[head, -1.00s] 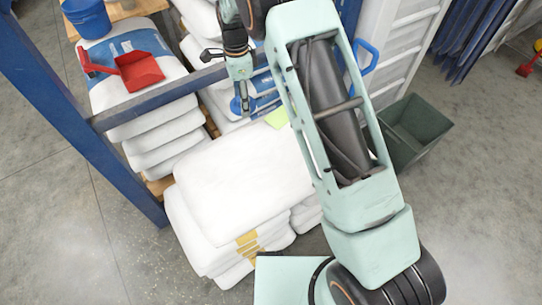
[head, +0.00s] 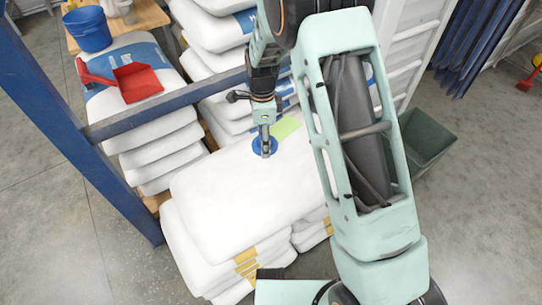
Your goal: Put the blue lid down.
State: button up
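The blue lid (head: 260,148) is a small blue disc at the tip of my gripper (head: 265,145). My gripper points down over the far part of the top white sack (head: 225,195) of the front stack. The fingers are small here and overlap the lid, and they look closed on it. I cannot tell whether the lid's underside touches the sack. A pale green sheet (head: 287,128) lies just right of the lid.
A blue rail (head: 160,112) and post (head: 70,115) stand at the left. Beyond them, a red scoop (head: 135,80) lies on sacks near a blue bucket (head: 87,30) on a wooden table. A dark green bin (head: 430,135) stands right of my arm. The front sack top is mostly clear.

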aim_at(271, 146)
jog(key=d+f, duration=0.1)
jog(key=s+d+f, duration=0.1)
jog(key=shift+f, duration=0.35)
jog(key=shift+d+f+b, duration=0.1)
jog(key=shift+f+b, duration=0.3)
jog(key=shift+f, duration=1.15)
jog(key=shift+f, duration=0.2)
jog(key=o, duration=0.8)
jog(key=shift+o, duration=0.2)
jog(key=shift+r, duration=0.15)
notch_tip(271, 146, up, 12)
jog(key=shift+r+p, duration=0.1)
jog(key=shift+p, duration=0.9)
